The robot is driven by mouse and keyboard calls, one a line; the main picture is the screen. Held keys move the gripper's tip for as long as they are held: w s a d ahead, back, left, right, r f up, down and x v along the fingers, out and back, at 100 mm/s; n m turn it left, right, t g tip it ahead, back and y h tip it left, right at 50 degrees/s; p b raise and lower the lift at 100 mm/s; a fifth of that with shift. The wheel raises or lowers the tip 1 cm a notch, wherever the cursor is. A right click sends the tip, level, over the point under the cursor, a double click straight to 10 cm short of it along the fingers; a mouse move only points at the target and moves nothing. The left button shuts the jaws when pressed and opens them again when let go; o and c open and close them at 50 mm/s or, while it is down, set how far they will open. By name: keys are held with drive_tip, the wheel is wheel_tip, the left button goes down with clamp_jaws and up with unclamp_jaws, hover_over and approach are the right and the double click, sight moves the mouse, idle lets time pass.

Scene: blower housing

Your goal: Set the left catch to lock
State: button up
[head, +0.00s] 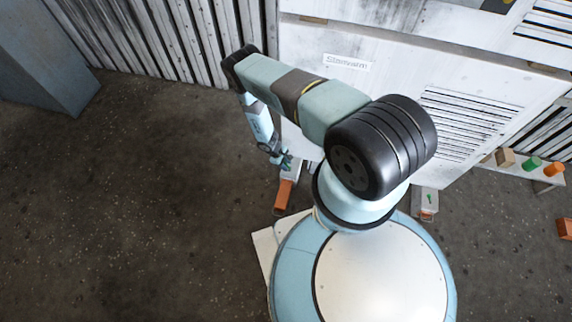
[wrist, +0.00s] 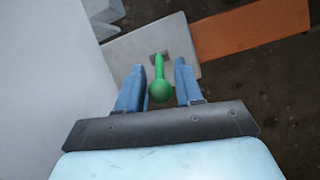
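The left catch is a pale grey block (wrist: 122,47) with an orange strip (wrist: 252,33) off its right end in the wrist view. Its green lever (wrist: 160,88) runs from a dark slot in the block to a round knob near the camera. My gripper (wrist: 159,72) is open, with one blue finger on each side of the lever and gaps showing. In the head view my gripper (head: 281,157) is just above the left catch (head: 288,174), whose orange part (head: 283,195) shows below; its lever is hidden there.
The white housing (head: 330,85) stands close beside the arm. A second catch (head: 424,203) with a green lever is at its lower right. A small shelf (head: 540,180) with coloured pieces is at the far right. Open floor (head: 140,210) lies to the left.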

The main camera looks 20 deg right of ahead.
drive_tip(key=shift+d+f, duration=0.1)
drive_tip(key=shift+f, duration=0.05)
drive_tip(key=shift+c, duration=0.5)
clamp_jaws()
drive_tip(key=shift+d, duration=0.15)
